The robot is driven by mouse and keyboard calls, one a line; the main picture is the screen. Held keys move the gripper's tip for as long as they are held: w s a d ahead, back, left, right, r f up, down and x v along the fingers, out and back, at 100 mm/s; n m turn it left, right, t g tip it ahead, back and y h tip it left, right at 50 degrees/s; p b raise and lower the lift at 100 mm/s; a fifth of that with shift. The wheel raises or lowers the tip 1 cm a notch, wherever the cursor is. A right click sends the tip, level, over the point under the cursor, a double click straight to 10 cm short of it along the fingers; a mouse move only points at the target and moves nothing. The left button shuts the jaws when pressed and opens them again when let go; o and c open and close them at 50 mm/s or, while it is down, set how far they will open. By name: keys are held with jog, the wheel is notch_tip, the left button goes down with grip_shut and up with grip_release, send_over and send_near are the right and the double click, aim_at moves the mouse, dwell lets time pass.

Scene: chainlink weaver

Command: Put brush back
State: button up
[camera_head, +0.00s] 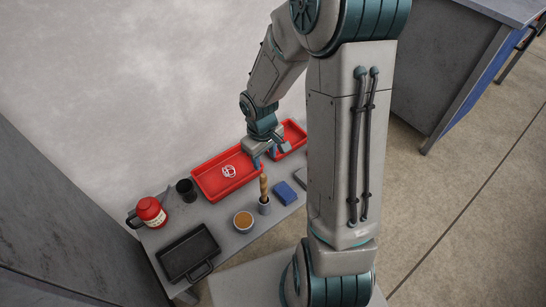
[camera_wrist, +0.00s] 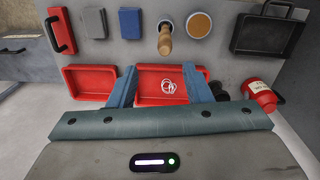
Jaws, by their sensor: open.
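A brush with a wooden handle (camera_head: 263,185) stands upright in a small grey cup (camera_head: 265,206) on the bench. The handle also shows in the wrist view (camera_wrist: 165,42), top centre; its bristles are hidden. My gripper (camera_head: 266,162) is open and empty, above the red trays, behind the brush in the head view. In the wrist view its blue fingers (camera_wrist: 160,78) are spread wide, apart from the brush.
A red tray (camera_head: 207,180) with a white marking lies beside another red tray (camera_wrist: 85,82). A bowl of brown stuff (camera_head: 243,220), a blue block (camera_head: 286,193), a black pan (camera_head: 188,255), a dark cup (camera_head: 186,190) and a red bottle (camera_head: 151,212) surround the brush. A wall stands behind.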

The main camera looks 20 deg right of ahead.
jog(key=s+r+m+t, duration=0.1)
jog(key=s+r+m, duration=0.4)
jog(key=s+r, duration=0.8)
notch_tip(320, 180, up, 4)
jog(key=shift+f+t, duration=0.1)
jog(key=shift+t, duration=0.2)
jog(key=shift+c, duration=1)
